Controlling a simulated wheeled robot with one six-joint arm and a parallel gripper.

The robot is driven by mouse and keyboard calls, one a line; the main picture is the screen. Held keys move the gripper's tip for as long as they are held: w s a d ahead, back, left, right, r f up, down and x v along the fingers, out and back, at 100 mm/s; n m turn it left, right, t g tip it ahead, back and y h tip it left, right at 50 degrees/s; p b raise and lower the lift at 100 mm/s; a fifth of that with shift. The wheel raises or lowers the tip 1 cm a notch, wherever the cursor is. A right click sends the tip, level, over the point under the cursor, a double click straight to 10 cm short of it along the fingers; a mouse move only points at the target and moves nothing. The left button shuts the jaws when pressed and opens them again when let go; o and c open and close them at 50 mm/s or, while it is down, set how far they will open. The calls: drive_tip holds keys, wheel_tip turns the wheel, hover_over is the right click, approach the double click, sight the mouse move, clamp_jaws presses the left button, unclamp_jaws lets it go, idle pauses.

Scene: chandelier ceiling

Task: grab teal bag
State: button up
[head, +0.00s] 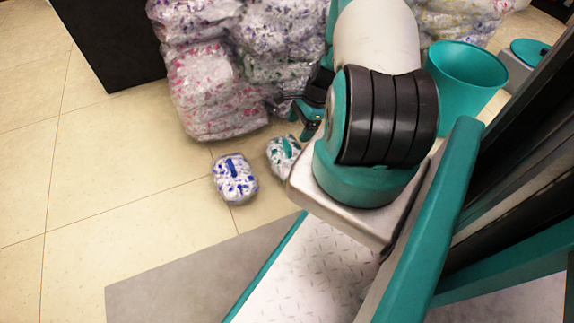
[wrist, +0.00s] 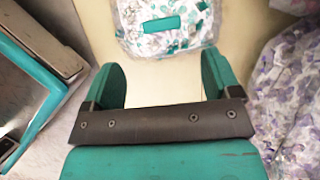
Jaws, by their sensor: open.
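The teal bag (head: 283,153) is a clear bag with white and teal contents and a teal label, lying on the tiled floor. In the head view my arm hides its right side. In the wrist view the bag (wrist: 165,28) lies ahead of the fingertips at the top, cut off by the frame's upper edge. My gripper (wrist: 160,80) is open and empty, its two teal fingers spread apart with bare floor between them. In the head view my gripper (head: 308,118) is partly hidden behind my arm, beside the bag pile.
A similar bag with blue contents (head: 235,180) lies just left of the teal bag. A pile of stacked bags (head: 215,85) stands behind. A teal bin (head: 466,85) is at the right, a black block (head: 110,40) at upper left. The floor at left is clear.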

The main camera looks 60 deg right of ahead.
sight(288, 144)
drive_tip(key=b+x, duration=0.2)
drive_tip(key=x, duration=0.1)
drive_tip(key=b+x, duration=0.2)
drive_tip(key=x, duration=0.1)
drive_tip(key=b+x, duration=0.2)
drive_tip(key=x, duration=0.1)
drive_tip(key=shift+w+r, duration=0.1)
drive_tip(key=shift+w, duration=0.2)
drive_tip(key=shift+r, duration=0.1)
